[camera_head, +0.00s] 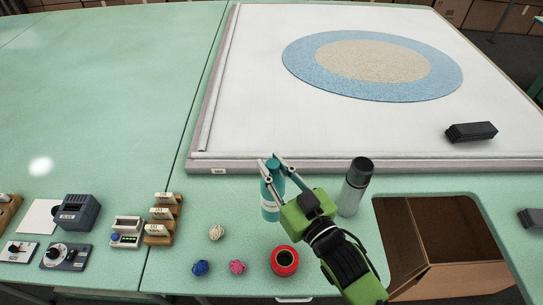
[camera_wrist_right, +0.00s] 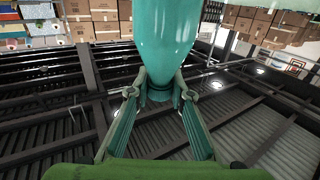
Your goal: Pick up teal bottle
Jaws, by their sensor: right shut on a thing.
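The teal bottle (camera_head: 268,208) stands upright on the green table near its front edge, left of a grey bottle. My right gripper (camera_head: 272,166) reaches it from the right, its fingers shut around the bottle's top. In the right wrist view the teal bottle (camera_wrist_right: 165,40) fills the upper middle, and the fingertips (camera_wrist_right: 158,92) press on its narrow neck from both sides. I cannot tell whether the bottle's base touches the table. My left gripper is not in view.
A grey bottle with a black cap (camera_head: 354,188) stands close on the right. A red ring-shaped roll (camera_head: 285,261) and small yarn balls (camera_head: 237,267) lie in front. An open bin (camera_head: 405,240) is at right. The white framed panel's edge (camera_head: 330,165) runs behind.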

